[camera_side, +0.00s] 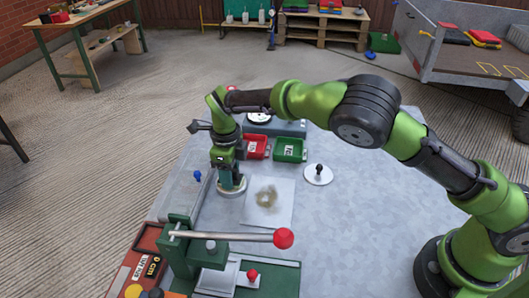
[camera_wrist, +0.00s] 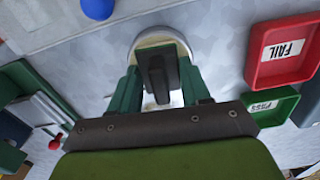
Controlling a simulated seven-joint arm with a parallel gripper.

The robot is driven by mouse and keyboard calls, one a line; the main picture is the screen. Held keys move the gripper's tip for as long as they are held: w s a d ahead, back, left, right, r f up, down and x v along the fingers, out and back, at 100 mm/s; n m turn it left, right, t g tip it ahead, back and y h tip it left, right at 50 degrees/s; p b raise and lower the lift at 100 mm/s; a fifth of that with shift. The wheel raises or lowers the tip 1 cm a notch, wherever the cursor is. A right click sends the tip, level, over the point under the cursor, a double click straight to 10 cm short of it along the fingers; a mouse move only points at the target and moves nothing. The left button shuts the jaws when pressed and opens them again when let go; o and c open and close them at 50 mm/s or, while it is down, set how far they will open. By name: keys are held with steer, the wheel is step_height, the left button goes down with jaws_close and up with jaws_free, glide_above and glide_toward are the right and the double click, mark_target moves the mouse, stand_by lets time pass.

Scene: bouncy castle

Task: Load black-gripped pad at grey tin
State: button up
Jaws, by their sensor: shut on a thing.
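My gripper (camera_side: 229,178) points down at the left of the sheet-metal table. In the wrist view its two green fingers (camera_wrist: 158,88) are shut on the black grip (camera_wrist: 156,72) of a pad. Directly below is a round, pale-rimmed grey shape (camera_side: 232,190), which also shows in the wrist view (camera_wrist: 163,33); it looks like the grey tin. The fingers and grip hide much of it, and I cannot tell whether the pad's face touches it. A white disc with a black knob (camera_side: 319,175) stands apart to the right.
A stained white sheet (camera_side: 282,211) lies right of the gripper. Red FAIL (camera_side: 258,146) and green PASS (camera_side: 290,149) trays sit behind. A green press with a red-balled lever (camera_side: 284,238) stands in front. A blue knob (camera_side: 197,176) is at left.

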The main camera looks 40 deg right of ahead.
steer(key=shift+r, duration=3.4)
